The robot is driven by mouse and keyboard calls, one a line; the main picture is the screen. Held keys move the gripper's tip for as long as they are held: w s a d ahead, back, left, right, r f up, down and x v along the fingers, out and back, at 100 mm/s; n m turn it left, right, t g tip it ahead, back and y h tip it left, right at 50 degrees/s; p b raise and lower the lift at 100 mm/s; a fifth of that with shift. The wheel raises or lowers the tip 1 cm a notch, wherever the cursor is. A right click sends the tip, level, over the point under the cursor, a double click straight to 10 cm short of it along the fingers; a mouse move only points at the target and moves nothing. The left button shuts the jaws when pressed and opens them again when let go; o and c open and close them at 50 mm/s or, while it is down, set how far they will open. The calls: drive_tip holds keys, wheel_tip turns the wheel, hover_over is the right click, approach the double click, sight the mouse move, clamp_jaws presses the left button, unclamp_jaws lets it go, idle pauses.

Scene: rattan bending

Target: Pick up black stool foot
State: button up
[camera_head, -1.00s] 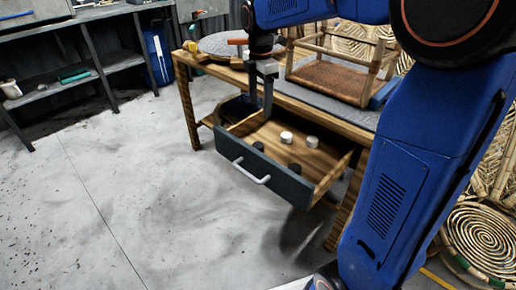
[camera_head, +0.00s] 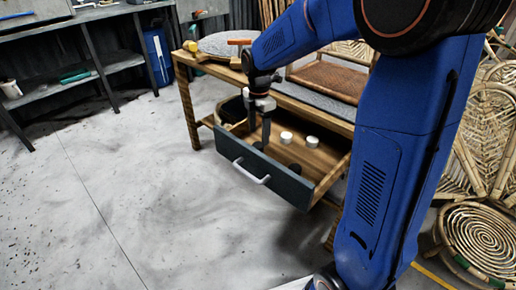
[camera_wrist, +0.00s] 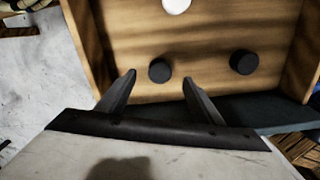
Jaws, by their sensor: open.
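Two black stool feet lie in the open wooden drawer (camera_head: 322,158), near its dark front panel. In the wrist view one black stool foot (camera_wrist: 160,70) shows between and just beyond my fingertips, and another black stool foot (camera_wrist: 243,62) lies to the right. In the head view one black stool foot (camera_head: 294,168) shows near the drawer front; the other is hard to tell from my fingers. My gripper (camera_wrist: 160,79) is open and empty, pointing down into the drawer; it also shows in the head view (camera_head: 264,144).
Two white feet (camera_head: 286,137) (camera_head: 312,142) stand farther back in the drawer. The dark drawer front (camera_head: 285,186) with its light handle (camera_head: 251,172) and the wooden side walls border the space. A workbench (camera_head: 336,121) with a rattan seat (camera_head: 328,78) stands above and behind.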

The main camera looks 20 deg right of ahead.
sight(258, 145)
drive_tip(key=shift+a+f, duration=0.15)
drive_tip(key=shift+f, duration=2.5)
drive_tip(key=shift+c, duration=0.7)
drive_tip(key=c, duration=0.9)
